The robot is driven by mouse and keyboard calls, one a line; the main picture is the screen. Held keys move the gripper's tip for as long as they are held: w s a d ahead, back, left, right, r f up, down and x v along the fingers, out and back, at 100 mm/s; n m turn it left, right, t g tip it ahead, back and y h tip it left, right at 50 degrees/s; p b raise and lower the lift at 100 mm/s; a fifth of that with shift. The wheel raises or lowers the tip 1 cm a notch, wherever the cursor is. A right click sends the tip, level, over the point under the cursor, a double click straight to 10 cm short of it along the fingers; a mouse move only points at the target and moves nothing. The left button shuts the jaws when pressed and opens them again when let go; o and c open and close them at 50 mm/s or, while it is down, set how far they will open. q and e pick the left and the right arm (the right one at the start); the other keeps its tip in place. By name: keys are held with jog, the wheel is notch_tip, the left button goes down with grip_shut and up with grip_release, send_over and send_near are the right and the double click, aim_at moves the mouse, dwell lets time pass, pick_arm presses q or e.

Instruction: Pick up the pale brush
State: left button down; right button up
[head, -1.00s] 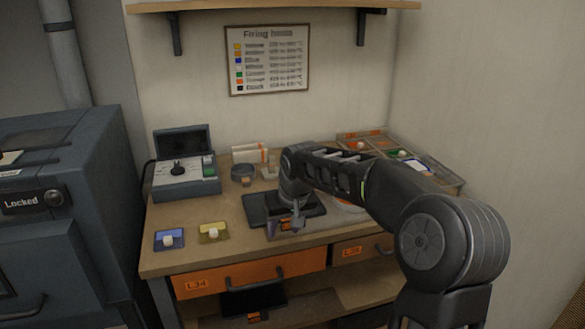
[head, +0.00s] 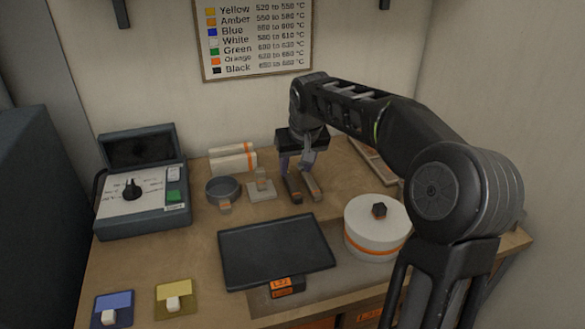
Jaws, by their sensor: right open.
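Two short bar-shaped things, possibly the brushes, lie side by side on the workbench: a darker left one (head: 293,191) and a browner right one (head: 313,188). They are too small for me to tell which is the pale brush. My right gripper (head: 296,167) points down just above their far ends, its two fingers apart with nothing seen between them. The gripper partly hides the far ends, and I cannot tell if it touches them. My left gripper is not in view.
A dark tray (head: 277,250) lies in front, with a round white container (head: 375,226) to its right. A small bowl (head: 223,190), a block on a pale base (head: 262,192) and a control box (head: 140,200) stand left. Blue (head: 114,308) and yellow (head: 177,297) plates lie front left.

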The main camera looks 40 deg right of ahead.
aim_at(292, 183)
jog(key=shift+w+d, duration=0.2)
jog(key=shift+s+a+r, duration=0.15)
jog(key=shift+s+r, duration=0.05)
jog(key=shift+x, duration=1.45)
jog(key=shift+a+p+x, duration=0.15)
jog(key=shift+p+x, duration=0.15)
jog(key=shift+x, duration=0.95)
jog(key=shift+a+p+x, duration=0.15)
jog(key=shift+p+x, duration=0.1)
jog(key=shift+x, duration=1.05)
jog(key=shift+d+f, duration=0.15)
jog(key=shift+c, duration=0.5)
grip_shut()
